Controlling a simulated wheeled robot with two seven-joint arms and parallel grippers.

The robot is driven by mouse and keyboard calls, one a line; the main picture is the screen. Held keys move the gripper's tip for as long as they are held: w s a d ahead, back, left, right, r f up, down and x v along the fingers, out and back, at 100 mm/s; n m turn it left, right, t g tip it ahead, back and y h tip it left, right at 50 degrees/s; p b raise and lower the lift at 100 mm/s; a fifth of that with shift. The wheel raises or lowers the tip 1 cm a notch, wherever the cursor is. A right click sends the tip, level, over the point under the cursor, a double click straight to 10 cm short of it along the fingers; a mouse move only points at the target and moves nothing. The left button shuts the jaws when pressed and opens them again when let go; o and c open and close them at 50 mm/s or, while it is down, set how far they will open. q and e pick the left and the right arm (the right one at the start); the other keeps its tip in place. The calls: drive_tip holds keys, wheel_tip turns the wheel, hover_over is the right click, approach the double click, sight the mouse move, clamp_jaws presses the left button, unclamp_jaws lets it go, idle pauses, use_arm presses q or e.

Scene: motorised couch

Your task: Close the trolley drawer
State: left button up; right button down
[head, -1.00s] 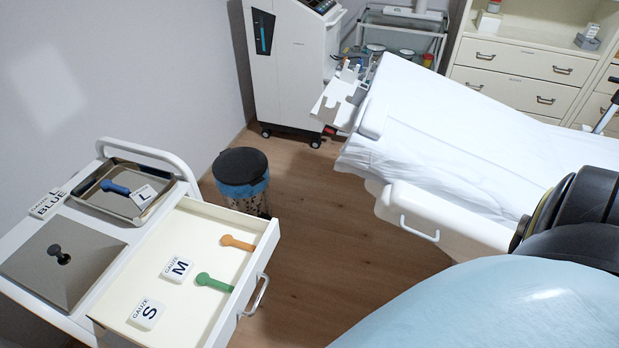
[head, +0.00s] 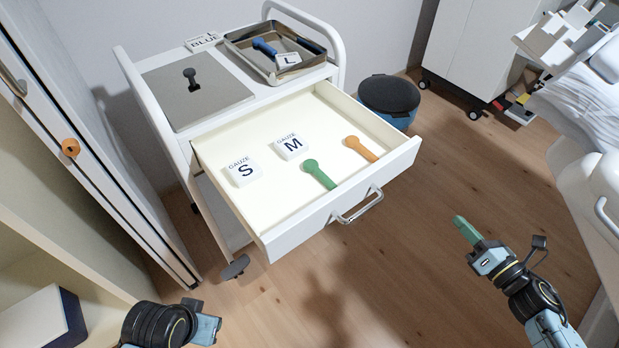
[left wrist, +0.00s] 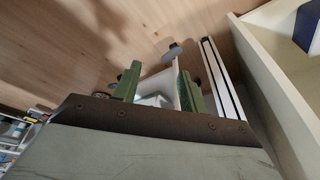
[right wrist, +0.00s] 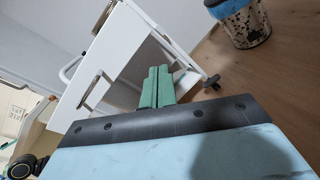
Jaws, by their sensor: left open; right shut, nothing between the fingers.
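The white trolley (head: 165,118) stands left of centre in the head view. Its drawer (head: 275,246) is pulled well out, with a metal handle (head: 358,206) on the front. Inside lie gauze packs marked S (head: 243,172) and M (head: 291,146), a green tool (head: 318,173) and an orange tool (head: 361,148). My right gripper (head: 463,226) is shut and empty, to the right of the handle and apart from it. Its closed fingers (right wrist: 160,82) also show in the right wrist view. My left gripper is low at the left, apart from the drawer; its open, empty fingers (left wrist: 158,88) show in the left wrist view.
A dark-lidded bin (head: 389,98) stands behind the drawer's right side. Cabinets (head: 95,120) border the left; the white couch (head: 585,120) is at right. The floor before the drawer is clear.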

wheel_tip(320, 180, up, 4)
drive_tip(key=a+f+n+g+y+b, duration=0.1)
drive_tip(key=a+n+y+b, duration=0.2)
drive_tip(key=n, duration=0.5)
drive_tip(key=n+y+b, duration=0.1)
drive_tip(key=n, duration=0.1)
approach(399, 168)
drive_tip(key=x, duration=0.5)
drive_tip(key=shift+w+a+r, duration=0.1)
drive_tip(key=shift+a+r, duration=0.15)
use_arm(q)
drive_tip(key=w+d+r+t, duration=0.1)
drive_tip(key=w+r+t, duration=0.2)
drive_tip(key=r, duration=0.4)
drive_tip(key=shift+w+d+t+h, duration=0.25)
drive_tip(key=shift+d+t+h, duration=0.05)
drive_tip(key=shift+d+h, duration=0.1)
use_arm(e)
drive_tip(key=shift+w+a, duration=0.45)
drive_tip(key=shift+w, duration=0.1)
